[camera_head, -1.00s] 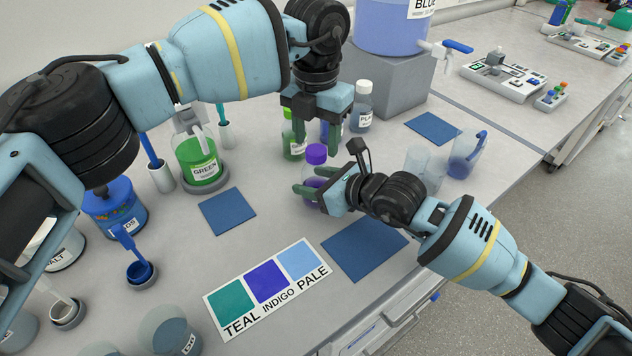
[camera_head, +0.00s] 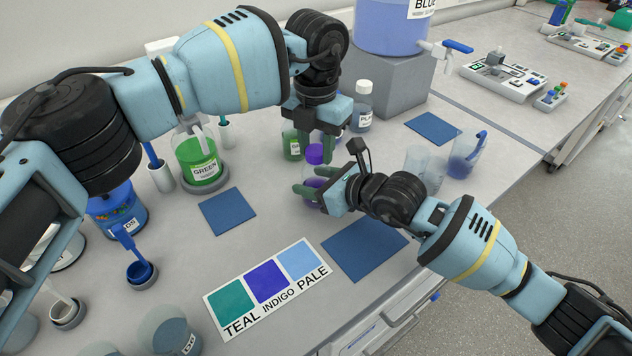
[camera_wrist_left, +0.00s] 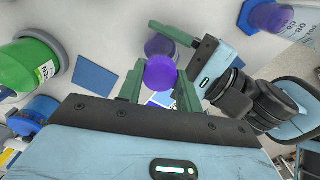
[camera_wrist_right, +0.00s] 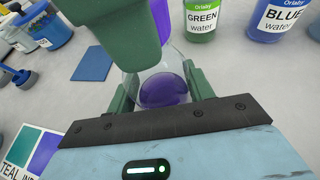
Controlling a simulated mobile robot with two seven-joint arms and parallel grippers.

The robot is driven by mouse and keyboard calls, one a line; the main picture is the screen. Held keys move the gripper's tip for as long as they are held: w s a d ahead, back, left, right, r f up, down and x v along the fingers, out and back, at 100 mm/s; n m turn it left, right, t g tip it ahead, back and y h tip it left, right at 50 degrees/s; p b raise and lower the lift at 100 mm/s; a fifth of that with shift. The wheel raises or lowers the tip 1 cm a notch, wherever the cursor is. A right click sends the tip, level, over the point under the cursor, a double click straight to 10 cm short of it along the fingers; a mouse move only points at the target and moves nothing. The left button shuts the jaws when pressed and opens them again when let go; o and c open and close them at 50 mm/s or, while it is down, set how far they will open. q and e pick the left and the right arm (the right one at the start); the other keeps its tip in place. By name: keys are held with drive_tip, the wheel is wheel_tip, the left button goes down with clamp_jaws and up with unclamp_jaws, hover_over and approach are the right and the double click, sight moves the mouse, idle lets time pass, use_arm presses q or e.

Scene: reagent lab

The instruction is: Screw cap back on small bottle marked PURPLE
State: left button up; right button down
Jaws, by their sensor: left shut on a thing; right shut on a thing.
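The small bottle (camera_head: 311,174) stands upright on the bench with purple liquid in its lower part. My right gripper (camera_head: 316,185) is shut around its body; the right wrist view shows the liquid (camera_wrist_right: 163,91) between the green fingers. The purple cap (camera_head: 314,154) is at the top of the bottle, and my left gripper (camera_head: 318,147) is shut on it from above. The left wrist view shows the cap (camera_wrist_left: 160,73) between the fingers, over the bottle. Whether the threads engage is not visible. No PURPLE label can be read.
A green-water bottle (camera_head: 291,144) and a white-capped bottle (camera_head: 362,107) stand close behind. Beakers (camera_head: 465,160) stand to the right. Blue mats (camera_head: 364,249) and a colour card (camera_head: 266,287) lie in front, leaving that bench area low and clear.

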use_arm(q)
drive_tip(key=o, duration=1.2)
drive_tip(key=shift+c, duration=0.2)
drive_tip(key=shift+r, duration=0.1)
wheel_tip(320, 180, up, 12)
use_arm(e)
drive_tip(key=c, duration=0.5)
unclamp_jaws()
use_arm(q)
drive_tip(key=shift+s+r, duration=0.1)
drive_tip(key=shift+r, duration=0.35)
use_arm(e)
drive_tip(key=shift+v, duration=3.9)
